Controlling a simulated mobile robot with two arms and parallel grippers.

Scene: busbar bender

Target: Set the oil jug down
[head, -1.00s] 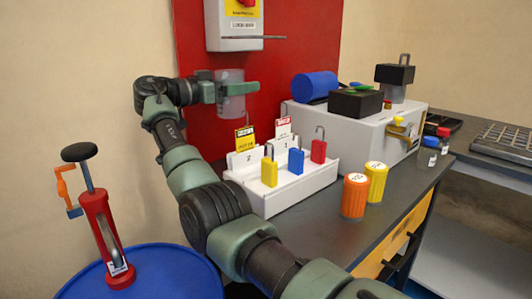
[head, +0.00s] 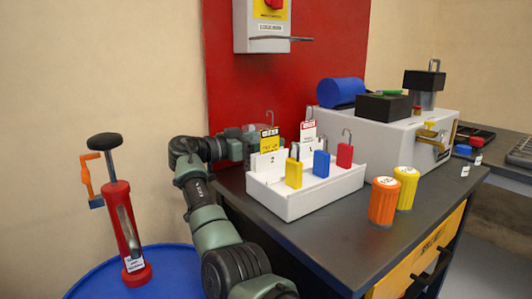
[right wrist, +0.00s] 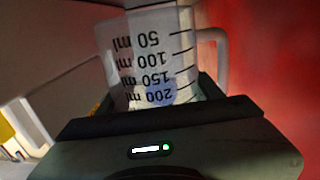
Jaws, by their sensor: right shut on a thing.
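The oil jug (right wrist: 150,45) is a clear measuring jug with black ml marks, upside down in the right wrist view. Its handle (right wrist: 218,55) is at the right. My right gripper (right wrist: 155,108) is shut on it. In the head view the right gripper (head: 243,146) is low behind the white padlock tray, by the red board. The jug is mostly hidden there behind the tags and tray. I cannot tell whether its base touches the bench (head: 300,232). My left gripper is not in view.
The white tray (head: 290,205) holds yellow, blue and red padlocks and tags in front of the gripper. Orange (head: 383,203) and yellow (head: 405,188) canisters stand to its right. A grey machine (head: 388,135) is behind. A red pump (head: 122,225) stands on a blue drum at left.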

